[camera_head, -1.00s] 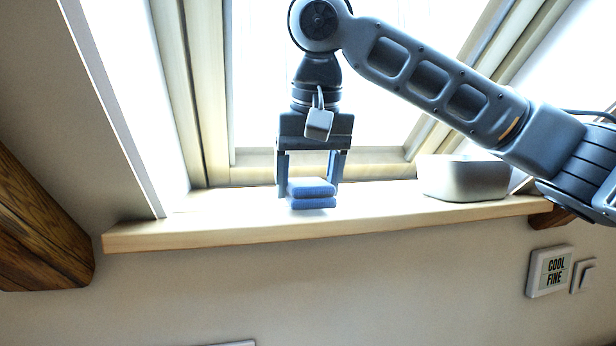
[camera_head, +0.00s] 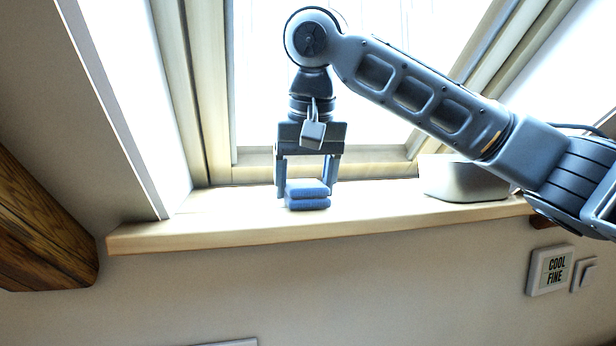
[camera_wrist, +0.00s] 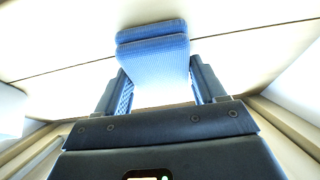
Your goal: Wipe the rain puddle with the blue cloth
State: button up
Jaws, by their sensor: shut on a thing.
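The blue cloth (camera_head: 307,195) is a folded pad between the two fingers of my gripper (camera_head: 307,186). My gripper points down over the window sill (camera_head: 215,228) and is shut on the cloth. The cloth is at the sill's surface; I cannot tell whether it presses on it. In the wrist view the folded cloth (camera_wrist: 153,55) shows between the fingertips of my gripper (camera_wrist: 160,80), with its layers stacked. I cannot make out the rain puddle; the sill top is very bright.
A pale rounded container (camera_head: 462,180) stands on the sill to the right, under my arm. The window frame (camera_head: 255,162) rises behind the sill. A wooden beam (camera_head: 45,235) is at the left. A wall display (camera_head: 549,270) and a switch (camera_head: 583,275) are below right.

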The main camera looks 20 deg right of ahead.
aim_at(310, 187)
jog(key=shift+w, duration=0.45)
jog(key=shift+f, duration=0.15)
jog(key=shift+s+a+f, duration=0.15)
jog(key=shift+s+f, duration=0.05)
jog(key=shift+s, duration=0.85)
jog(key=shift+s+a+p, duration=0.1)
jog(key=shift+s+p, duration=0.25)
jog(key=shift+s, duration=0.3)
jog(key=shift+s+a+f, duration=0.1)
jog(key=shift+s+f, duration=0.05)
jog(key=shift+s, duration=0.2)
jog(key=shift+c, duration=0.3)
notch_tip(310, 187, up, 2)
jog(key=shift+r+p, duration=0.15)
jog(key=shift+p, duration=0.95)
jog(key=shift+w+r, duration=0.1)
jog(key=shift+r, duration=1.95)
